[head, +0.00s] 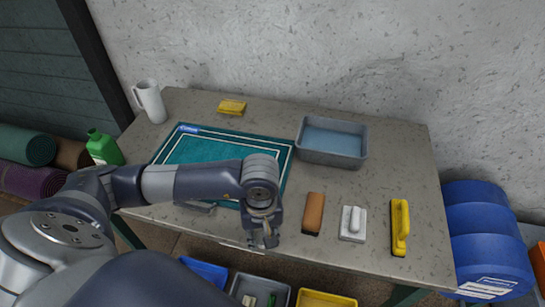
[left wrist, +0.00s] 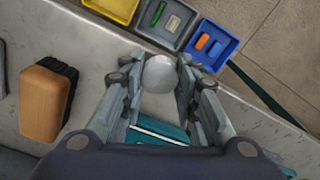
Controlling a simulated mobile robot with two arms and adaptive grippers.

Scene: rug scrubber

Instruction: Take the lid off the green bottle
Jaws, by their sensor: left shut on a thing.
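The green bottle (head: 104,148) stands at the left edge of the table in the head view, with a white label on its side. My left gripper (head: 264,238) is at the front edge of the table, well to the right of the bottle. In the left wrist view, it is shut on a small, round, pale grey lid (left wrist: 160,74). The lid is hard to make out in the head view. Whether the bottle's mouth is bare is too small to tell. My right gripper is not in view.
A teal mat (head: 188,148), a grey basin (head: 358,152), a white jug (head: 150,100) and a yellow sponge (head: 232,107) are on the table. A brown brush (head: 313,213), a white scrubber (head: 353,223) and a yellow brush (head: 400,228) lie right of my gripper. Coloured bins (head: 325,298) sit below the front edge.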

